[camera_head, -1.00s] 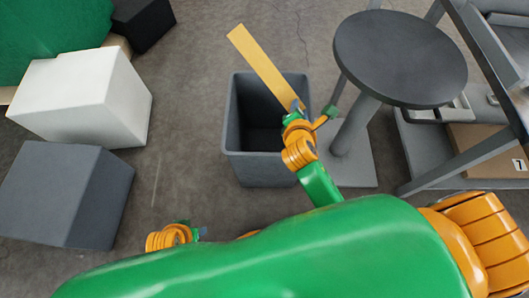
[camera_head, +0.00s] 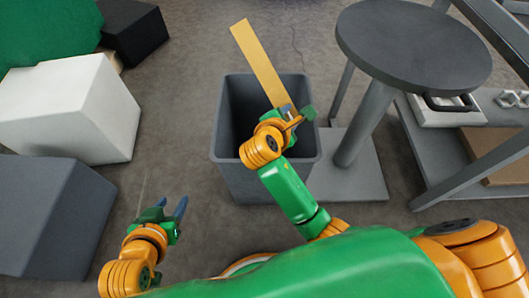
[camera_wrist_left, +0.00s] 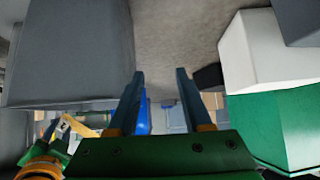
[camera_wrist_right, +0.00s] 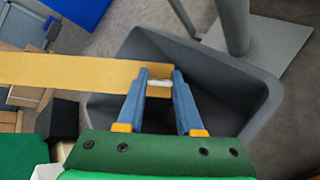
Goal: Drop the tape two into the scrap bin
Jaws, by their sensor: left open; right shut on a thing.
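The tape two (camera_head: 259,62) is a long flat yellow strip. My right gripper (camera_head: 287,108) is shut on one end of it, and the strip juts up and left from the fingers. It also shows in the right wrist view (camera_wrist_right: 70,75), running left from the fingertips (camera_wrist_right: 160,82). The scrap bin (camera_head: 228,160) is a dark grey open-topped box. The right gripper and the held end are over its opening in the head view, with the strip's far end beyond the back rim. My left gripper (camera_head: 172,210) is open and empty, left of the bin, over the floor.
A round dark stool (camera_head: 410,45) stands right of the bin, close to it. A grey shelf frame (camera_head: 455,185) is at the far right. A white block (camera_head: 65,110) and a grey block (camera_head: 50,215) stand at left. Floor between them and the bin is clear.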

